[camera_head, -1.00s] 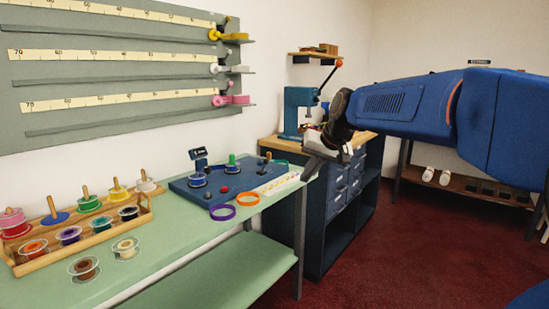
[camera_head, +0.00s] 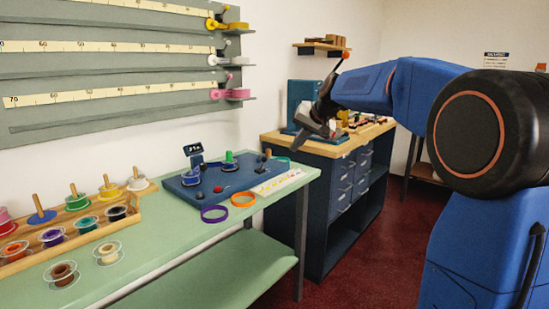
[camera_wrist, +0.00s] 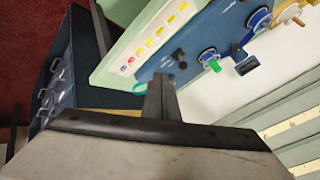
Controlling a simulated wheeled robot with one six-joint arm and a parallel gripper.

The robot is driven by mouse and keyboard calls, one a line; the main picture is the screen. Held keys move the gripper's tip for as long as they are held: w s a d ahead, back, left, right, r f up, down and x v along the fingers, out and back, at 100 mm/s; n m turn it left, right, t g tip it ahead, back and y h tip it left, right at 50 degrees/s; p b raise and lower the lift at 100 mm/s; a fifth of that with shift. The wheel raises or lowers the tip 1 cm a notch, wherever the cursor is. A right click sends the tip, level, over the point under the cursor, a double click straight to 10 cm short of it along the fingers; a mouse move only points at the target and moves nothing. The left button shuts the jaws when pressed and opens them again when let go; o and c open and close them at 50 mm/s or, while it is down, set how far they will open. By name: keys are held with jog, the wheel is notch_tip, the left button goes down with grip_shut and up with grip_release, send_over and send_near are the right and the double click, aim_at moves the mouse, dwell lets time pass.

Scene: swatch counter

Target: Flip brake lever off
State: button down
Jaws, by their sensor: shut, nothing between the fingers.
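The blue winding board (camera_head: 190,192) lies on the far end of the green counter. A small dark lever (camera_head: 262,163), which looks like the brake lever, stands near its back right corner. In the wrist view a dark knob-like part (camera_wrist: 179,54), likely the same lever, stands on the blue board (camera_wrist: 207,22) just beyond my fingertips. I cannot tell its on or off position. My gripper (camera_head: 303,137) is shut and empty, in the air to the right of and above the board. In the wrist view its closed fingers (camera_wrist: 159,96) are apart from the lever.
A purple ring (camera_head: 214,214) and an orange ring (camera_head: 243,199) lie in front. A wooden spool rack (camera_head: 130,220) stands left. A blue drawer cabinet (camera_head: 318,190) stands right.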

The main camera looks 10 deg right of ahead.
jog(key=shift+f, duration=0.1)
jog(key=w+a+f, duration=0.6)
jog(key=w, duration=0.1)
jog(key=shift+w+a+f, duration=0.15)
jog(key=shift+w+f, duration=0.15)
jog(key=shift+f, duration=0.05)
dwell(0.4)
jog(key=shift+r, duration=0.1)
